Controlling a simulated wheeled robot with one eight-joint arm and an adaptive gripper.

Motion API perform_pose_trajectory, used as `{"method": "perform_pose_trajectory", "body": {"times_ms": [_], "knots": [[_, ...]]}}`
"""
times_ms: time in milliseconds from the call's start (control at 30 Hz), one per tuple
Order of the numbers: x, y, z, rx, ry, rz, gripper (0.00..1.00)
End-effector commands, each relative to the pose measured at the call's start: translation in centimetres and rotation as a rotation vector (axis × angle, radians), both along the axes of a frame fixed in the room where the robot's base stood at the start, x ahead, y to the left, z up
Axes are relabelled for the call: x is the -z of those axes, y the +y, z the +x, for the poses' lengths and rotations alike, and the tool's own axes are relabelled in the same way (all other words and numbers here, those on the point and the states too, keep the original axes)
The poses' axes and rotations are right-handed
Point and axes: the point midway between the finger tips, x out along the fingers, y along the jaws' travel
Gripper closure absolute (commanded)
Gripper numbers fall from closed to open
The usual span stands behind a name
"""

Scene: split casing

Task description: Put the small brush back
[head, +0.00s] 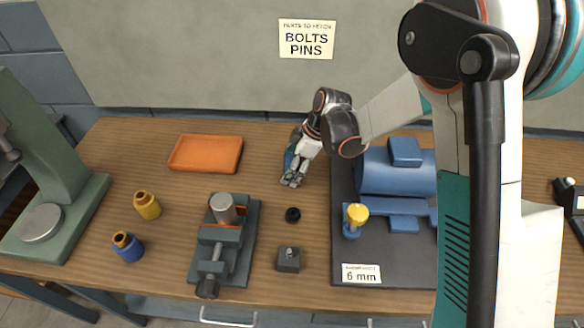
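My gripper (293,179) points down at the wooden table, between the orange tray and the dark board. Its fingertips are small in the head view, and I cannot tell whether they are open or shut. A teal-blue patch shows right beside the fingers on their left; I cannot tell whether it is part of my gripper or a separate thing. I cannot clearly make out a small brush anywhere. My arm hides part of the right side of the table.
The orange tray (206,153) looks empty. A vise (222,262) holds a grey cylinder (223,208). Yellow (147,205) and blue (127,247) pots, a black ring (293,215) and a dark block (288,260) stand nearby. A blue casing (385,178) lies on the dark board (400,262). A green press (45,150) is left.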

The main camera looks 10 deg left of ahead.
Motion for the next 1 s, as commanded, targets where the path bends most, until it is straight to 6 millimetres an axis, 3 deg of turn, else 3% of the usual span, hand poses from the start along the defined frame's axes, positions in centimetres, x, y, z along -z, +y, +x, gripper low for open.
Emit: {"method": "perform_pose_trajectory", "body": {"times_ms": [300, 333, 400, 433, 867, 1000], "knots": [[0.3, 0.0, 0.0, 0.000, 0.000, 0.000, 0.48], [0.3, 0.0, 0.0, 0.000, 0.000, 0.000, 0.19], [0.2, 0.0, 0.0, 0.000, 0.000, 0.000, 0.03], [0.2, 0.0, 0.0, 0.000, 0.000, 0.000, 0.02], [0.0, 0.0, 0.0, 0.000, 0.000, 0.000, 0.02], [-1.0, -0.3, 0.0, 0.001, 0.000, 0.000, 0.02]]}}
